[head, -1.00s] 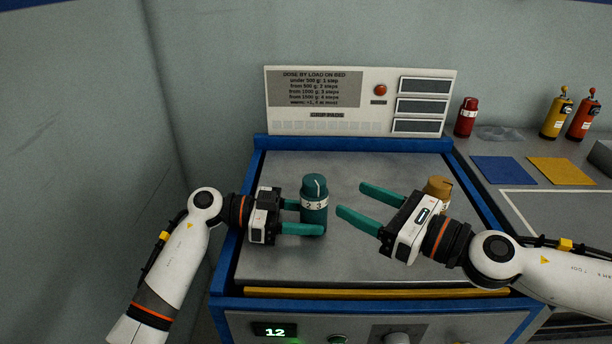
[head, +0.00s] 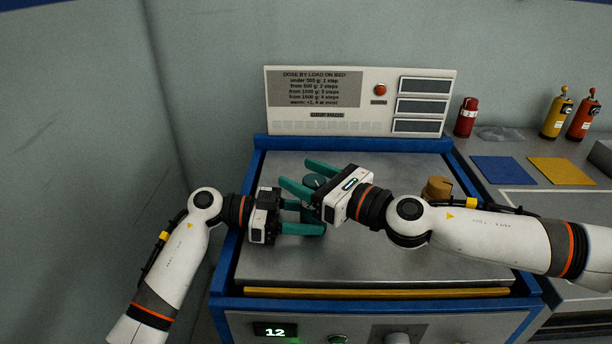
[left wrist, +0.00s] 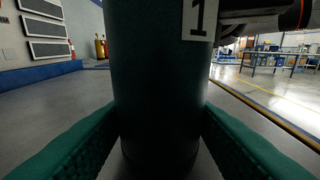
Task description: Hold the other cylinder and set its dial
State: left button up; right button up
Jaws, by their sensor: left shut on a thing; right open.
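The teal cylinder (head: 315,182) stands upright on the grey bed (head: 400,240); its dial top shows between my grippers, the rest mostly hidden by them. In the left wrist view the cylinder (left wrist: 158,90) fills the middle, with part of a white band reading 1. My left gripper (head: 314,216) is shut on its lower body from the left. My right gripper (head: 295,172) is open, its fingers either side of the dial top; I cannot tell whether they touch it. An ochre cylinder (head: 437,187) stands on the bed, partly behind my right arm.
A panel (head: 315,90) with dose text, a red button (head: 380,90) and blank displays stands behind the bed. The front display (head: 275,331) reads 12. On the right counter are a red cylinder (head: 466,117), a blue mat (head: 503,170) and a yellow mat (head: 560,171). The bed's front right is clear.

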jog(key=c, duration=1)
